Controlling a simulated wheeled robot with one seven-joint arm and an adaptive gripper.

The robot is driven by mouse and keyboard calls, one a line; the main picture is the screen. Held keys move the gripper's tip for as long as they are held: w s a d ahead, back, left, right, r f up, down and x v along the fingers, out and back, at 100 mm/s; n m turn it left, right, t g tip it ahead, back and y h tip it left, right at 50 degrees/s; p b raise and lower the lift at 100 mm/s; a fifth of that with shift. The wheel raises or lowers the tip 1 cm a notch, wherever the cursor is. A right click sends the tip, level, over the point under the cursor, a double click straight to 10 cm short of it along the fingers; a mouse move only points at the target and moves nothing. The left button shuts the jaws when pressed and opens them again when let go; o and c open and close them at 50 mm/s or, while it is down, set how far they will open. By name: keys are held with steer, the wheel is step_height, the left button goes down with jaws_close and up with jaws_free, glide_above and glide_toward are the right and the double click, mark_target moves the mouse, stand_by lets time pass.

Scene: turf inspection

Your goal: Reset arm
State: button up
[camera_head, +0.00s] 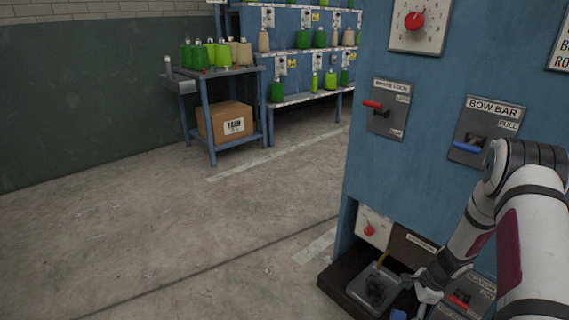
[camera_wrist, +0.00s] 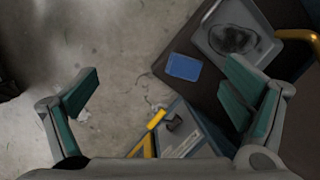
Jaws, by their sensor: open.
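My gripper (camera_head: 428,287) is low at the front of the blue machine (camera_head: 375,180), just right of a grey tray (camera_head: 357,286) with a dark patch. In the wrist view the two green-padded fingers (camera_wrist: 162,78) are spread wide with nothing between them. Below them is a grey panel (camera_wrist: 185,140) with a yellow-tipped lever (camera_wrist: 156,119). The tray (camera_wrist: 208,40) and a yellow bar (camera_wrist: 298,36) lie at upper right. No label reading "reset arm" is legible, so I cannot tell which part it is.
A brake lock lever (camera_head: 373,105) and a blue-handled bow bar lever (camera_head: 468,147) are on the machine's face. A red-handled lever (camera_head: 459,299) is low, beside my gripper. A blue pad (camera_wrist: 183,67) lies near the tray. The concrete floor (camera_head: 190,240) at left is clear.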

steer(key=a+r+n+y, duration=0.1)
steer(key=a+r+n, duration=0.4)
steer(key=r, duration=1)
steer(key=a+r+n, duration=0.3)
steer(key=a+r, duration=0.5)
steer(key=r, duration=0.6)
steer(key=s+a+r+n+g, duration=0.1)
steer(key=s+a+r+n, duration=0.3)
steer(key=s+r, duration=0.45)
steer(key=s+a+r+n, duration=0.3)
steer(key=s+a+r, duration=0.3)
steer(key=s, duration=0.4)
steer(key=s+d+r+n+h, duration=0.1)
steer(key=s+n+h, duration=0.15)
steer(key=s, duration=0.65)
steer(key=s+d+r+n+h, duration=0.1)
steer(key=s+r+n, duration=0.15)
steer(key=s, duration=0.65)
step_height(320, 180, up, 31)
steer(key=t+p, duration=0.3)
steer(key=p, duration=2.7)
steer(key=shift+d+t, duration=0.3)
steer(key=shift+w, duration=0.1)
